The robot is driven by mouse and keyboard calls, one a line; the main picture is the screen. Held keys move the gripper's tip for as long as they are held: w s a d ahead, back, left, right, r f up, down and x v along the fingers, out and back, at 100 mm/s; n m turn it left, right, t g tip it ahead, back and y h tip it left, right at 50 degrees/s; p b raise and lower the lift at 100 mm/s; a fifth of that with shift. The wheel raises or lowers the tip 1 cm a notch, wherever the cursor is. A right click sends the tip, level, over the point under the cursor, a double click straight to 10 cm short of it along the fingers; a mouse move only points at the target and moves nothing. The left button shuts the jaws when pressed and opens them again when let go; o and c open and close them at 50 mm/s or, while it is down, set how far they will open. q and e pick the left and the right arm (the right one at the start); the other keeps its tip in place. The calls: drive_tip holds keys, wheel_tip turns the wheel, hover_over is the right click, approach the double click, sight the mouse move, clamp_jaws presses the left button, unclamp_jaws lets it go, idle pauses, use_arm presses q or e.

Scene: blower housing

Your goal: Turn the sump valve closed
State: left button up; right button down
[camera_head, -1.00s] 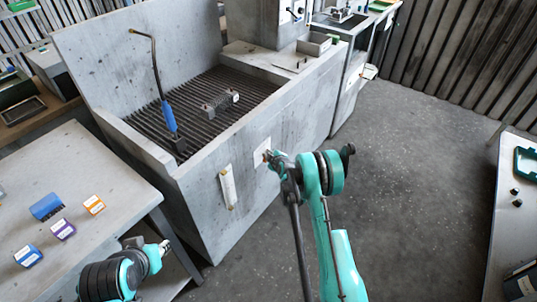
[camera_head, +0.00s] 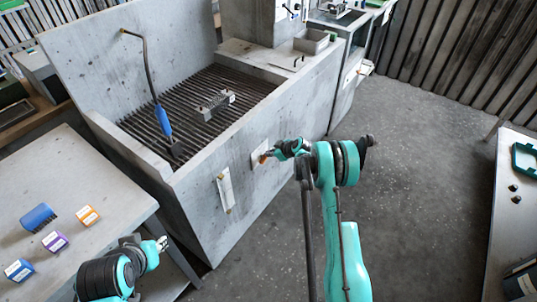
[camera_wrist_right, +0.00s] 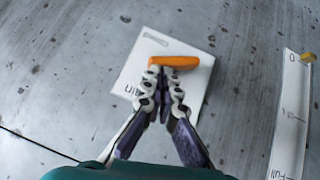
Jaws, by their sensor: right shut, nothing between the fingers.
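The sump valve shows an orange handle (camera_wrist_right: 178,62) on a white label plate (camera_wrist_right: 190,90) on the grey tank's front wall. In the right wrist view the handle lies nearly level across the plate. In the head view the handle (camera_head: 263,158) is a small orange spot. My right gripper (camera_wrist_right: 163,73) is shut and empty, its fingertips right at the handle's lower edge, left of its middle. I cannot tell whether they touch it. In the head view the right gripper (camera_head: 271,153) is at the plate. My left gripper (camera_head: 161,244) hangs by the left table, its jaws too small to read.
A white level gauge (camera_head: 225,189) is on the tank wall beside the valve; it also shows in the wrist view (camera_wrist_right: 291,115). The tank's grate (camera_head: 190,105) holds a blue-handled brush (camera_head: 163,122) and a metal part (camera_head: 213,107). The left table (camera_head: 85,185) carries small boxes.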

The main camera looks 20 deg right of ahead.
drive_tip(key=shift+w+d+f+m+g+y, duration=0.25)
drive_tip(key=shift+w+d+m+g+y, duration=0.1)
drive_tip(key=shift+d+y, duration=0.15)
drive_tip(key=shift+w+d+b, duration=0.1)
drive_tip(key=shift+b, duration=0.2)
idle(0.4)
